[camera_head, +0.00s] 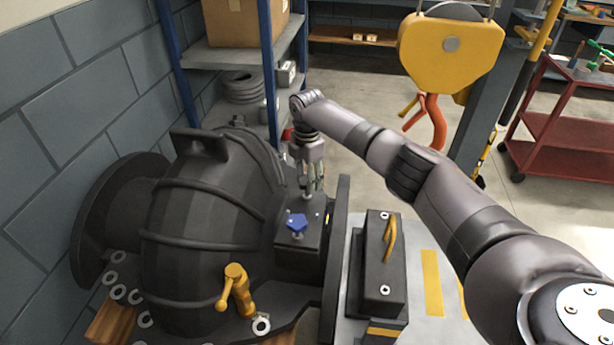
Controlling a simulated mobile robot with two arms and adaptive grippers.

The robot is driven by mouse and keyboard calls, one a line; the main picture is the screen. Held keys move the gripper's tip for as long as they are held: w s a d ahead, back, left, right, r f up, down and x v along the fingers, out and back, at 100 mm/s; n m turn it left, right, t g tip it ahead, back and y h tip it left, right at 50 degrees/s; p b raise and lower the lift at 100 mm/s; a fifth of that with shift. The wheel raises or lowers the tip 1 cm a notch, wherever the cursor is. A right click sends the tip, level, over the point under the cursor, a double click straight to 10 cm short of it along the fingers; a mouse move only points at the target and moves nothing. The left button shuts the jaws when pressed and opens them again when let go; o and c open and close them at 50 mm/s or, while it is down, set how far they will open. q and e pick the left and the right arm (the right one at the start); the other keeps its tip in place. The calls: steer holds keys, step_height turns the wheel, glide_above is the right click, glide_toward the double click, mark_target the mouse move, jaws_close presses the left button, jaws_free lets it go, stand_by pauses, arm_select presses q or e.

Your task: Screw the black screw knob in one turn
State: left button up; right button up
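The large dark split casing (205,215) fills the left half of the head view. A blue knob (297,222) stands on the dark block at the casing's right side. My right gripper (315,188) points down just behind the blue knob, low over the top of that block. Its fingers look small and close together, and I cannot tell whether they are open or hold anything. I cannot make out a black screw knob; the gripper may hide it. My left gripper is not in view.
A yellow handle (236,288) stands at the casing's front. To the right, a black box (378,265) with a yellow handle sits on a grey surface. Shelves (232,52) stand behind, a yellow hoist (450,48) hangs at the back, and a red cart (565,130) stands far right.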

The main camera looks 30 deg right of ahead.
steer(key=c, duration=0.7)
steer(key=shift+c, duration=0.2)
